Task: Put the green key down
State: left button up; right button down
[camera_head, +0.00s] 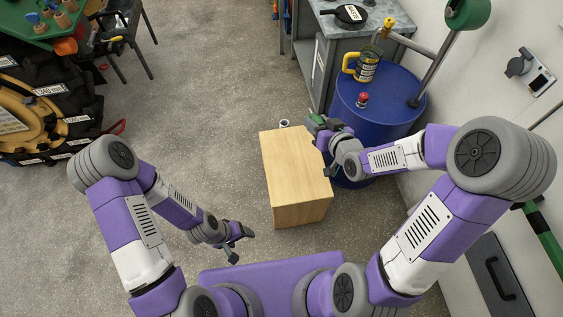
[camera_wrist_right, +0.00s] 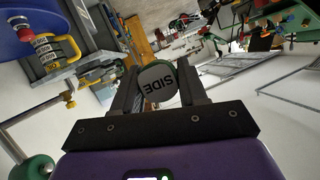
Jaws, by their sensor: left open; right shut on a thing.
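The green key shows in the right wrist view as a rounded piece (camera_wrist_right: 158,88) with a green edge and a pale face marked "SIDE", between the two fingers. My right gripper (camera_wrist_right: 157,90) is shut on it. In the head view this gripper (camera_head: 327,127) is over the back right edge of the wooden box (camera_head: 287,165), in front of the blue drum; a little green shows at its tip, mostly hidden. I cannot tell the gap to the box. My left gripper (camera_head: 243,246) is open and empty, left of the box and low in the view.
The blue drum (camera_head: 395,92) carries a yellow-handled can (camera_head: 367,66) and a red-topped item (camera_head: 362,100). A grey workbench (camera_head: 385,14) stands behind it.

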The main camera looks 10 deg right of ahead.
jog(key=w+f+b, duration=0.2)
jog(key=w+f, duration=0.4)
jog(key=f, duration=0.4)
jog(key=m+h+b, duration=0.2)
jog(key=b, duration=0.5)
send_over(299, 182)
notch_tip(299, 182, down, 37)
jog(key=shift+w+f, duration=0.1)
jog(key=shift+w, duration=0.05)
notch_tip(299, 182, down, 4)
jog(key=shift+r+b, duration=0.2)
jog(key=shift+b, duration=0.5)
jog(key=shift+f, duration=0.15)
